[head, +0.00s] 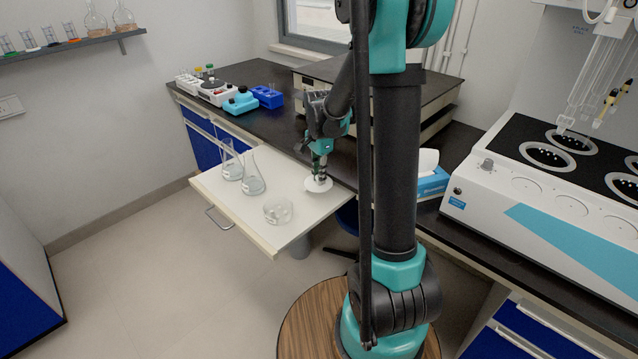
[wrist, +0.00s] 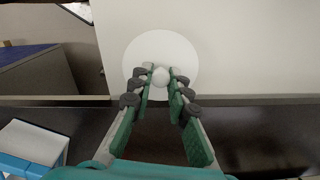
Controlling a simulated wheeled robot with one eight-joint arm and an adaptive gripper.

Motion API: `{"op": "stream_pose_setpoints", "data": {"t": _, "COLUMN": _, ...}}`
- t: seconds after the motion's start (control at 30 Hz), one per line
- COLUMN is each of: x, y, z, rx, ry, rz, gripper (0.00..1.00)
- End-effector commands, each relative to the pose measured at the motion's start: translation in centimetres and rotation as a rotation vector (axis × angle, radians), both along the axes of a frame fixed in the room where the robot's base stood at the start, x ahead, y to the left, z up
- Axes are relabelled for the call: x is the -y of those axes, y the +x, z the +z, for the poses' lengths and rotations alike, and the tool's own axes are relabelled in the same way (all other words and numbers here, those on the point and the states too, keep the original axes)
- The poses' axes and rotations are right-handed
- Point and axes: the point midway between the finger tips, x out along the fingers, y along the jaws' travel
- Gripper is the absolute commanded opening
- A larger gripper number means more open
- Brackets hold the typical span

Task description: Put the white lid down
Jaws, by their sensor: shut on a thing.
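The white lid (head: 318,185) is a flat round disc with a small knob on top. In the head view it is at the right part of the white pull-out shelf (head: 215,196), close to the dark counter. My gripper (head: 319,174) points down over it. In the wrist view the fingertips of my gripper (wrist: 160,76) are closed on the knob of the lid (wrist: 135,57), and the disc spreads out beyond them over the pale shelf. I cannot tell whether the lid touches the shelf or is just above it.
Two conical flasks stand on the shelf, one (head: 252,178) in front of the other (head: 231,163). A round clear glass vessel (head: 278,211) is near the shelf's front edge. A blue tissue box (head: 432,183) and a white distiller (head: 545,195) are on the right counter.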

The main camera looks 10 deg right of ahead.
Motion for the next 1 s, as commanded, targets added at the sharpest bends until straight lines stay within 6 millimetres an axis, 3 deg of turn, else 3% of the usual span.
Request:
{"op": "stream_pose_setpoints", "data": {"t": 0.23, "x": 0.0, "y": 0.0, "z": -3.0, "rx": 0.0, "ry": 0.0, "rz": 0.0, "gripper": 0.0}}
{"op": "stream_pose_setpoints", "data": {"t": 0.63, "x": 0.0, "y": 0.0, "z": -3.5, "rx": 0.0, "ry": 0.0, "rz": 0.0, "gripper": 0.0}}
{"op": "stream_pose_setpoints", "data": {"t": 0.67, "x": 0.0, "y": 0.0, "z": -3.6, "rx": 0.0, "ry": 0.0, "rz": 0.0, "gripper": 0.18}}
{"op": "stream_pose_setpoints", "data": {"t": 0.8, "x": 0.0, "y": 0.0, "z": -3.5, "rx": 0.0, "ry": 0.0, "rz": 0.0, "gripper": 0.35}}
{"op": "stream_pose_setpoints", "data": {"t": 1.0, "x": 0.0, "y": 0.0, "z": -3.5, "rx": 0.0, "ry": 0.0, "rz": 0.0, "gripper": 0.38}}
